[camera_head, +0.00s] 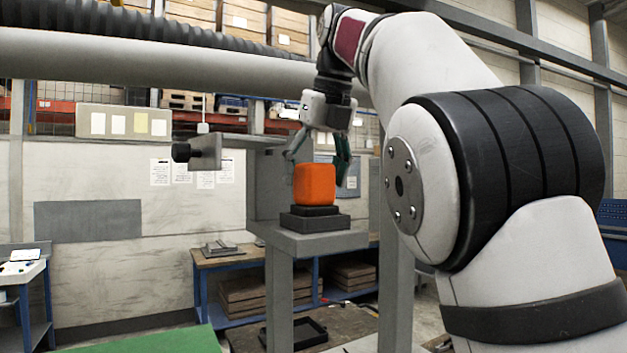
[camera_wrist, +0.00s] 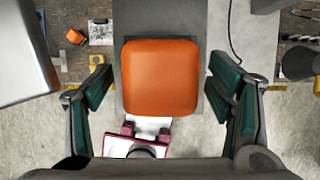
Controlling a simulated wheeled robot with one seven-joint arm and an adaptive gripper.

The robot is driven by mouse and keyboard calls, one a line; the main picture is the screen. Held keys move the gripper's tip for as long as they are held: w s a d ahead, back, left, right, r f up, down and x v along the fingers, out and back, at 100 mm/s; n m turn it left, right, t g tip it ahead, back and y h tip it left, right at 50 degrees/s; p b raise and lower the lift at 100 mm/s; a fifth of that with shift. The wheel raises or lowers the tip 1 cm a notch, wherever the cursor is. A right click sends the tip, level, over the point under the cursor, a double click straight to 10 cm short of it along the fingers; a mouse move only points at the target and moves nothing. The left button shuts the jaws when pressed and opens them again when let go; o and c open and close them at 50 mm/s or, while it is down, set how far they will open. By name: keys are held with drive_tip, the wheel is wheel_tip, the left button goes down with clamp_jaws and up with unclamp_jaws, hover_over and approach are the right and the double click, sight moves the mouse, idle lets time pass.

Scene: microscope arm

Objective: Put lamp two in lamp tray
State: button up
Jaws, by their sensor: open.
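An orange rounded block (camera_head: 315,184), which may be lamp two, stands upright on a black stepped base on a grey stand (camera_head: 318,241). My gripper (camera_head: 318,157) is above it, pointing down, with green-padded fingers spread either side of its upper part. In the wrist view the block (camera_wrist: 160,77) lies between the open fingers, with a gap on each side. A black, open, frame-like tray (camera_head: 308,333) lies low in front of the stand; I cannot tell whether it is the lamp tray. I see no label on the block.
A grey bracket with a dark knob (camera_head: 198,152) sticks out left of the block. A grey upright plate (camera_head: 267,185) stands close behind the block. A workbench (camera_head: 228,262) is behind, and a green surface (camera_head: 150,342) is at lower left.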

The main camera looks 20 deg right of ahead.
drive_tip(key=shift+d+r, duration=0.1)
drive_tip(key=shift+r, duration=0.35)
drive_tip(key=shift+v, duration=1)
drive_tip(key=shift+s+r, duration=0.35)
drive_tip(key=shift+r, duration=0.15)
drive_tip(key=shift+s+d+b, duration=0.1)
drive_tip(key=shift+s+b, duration=0.15)
drive_tip(key=shift+s, duration=0.45)
drive_tip(key=shift+s+d+b, duration=0.15)
drive_tip(key=shift+s+b, duration=0.1)
drive_tip(key=shift+s, duration=0.4)
drive_tip(key=s+d+b, duration=0.1)
drive_tip(key=s+b, duration=0.1)
drive_tip(key=s, duration=0.7)
drive_tip(key=shift+d+b, duration=0.3)
drive_tip(key=shift+d, duration=0.1)
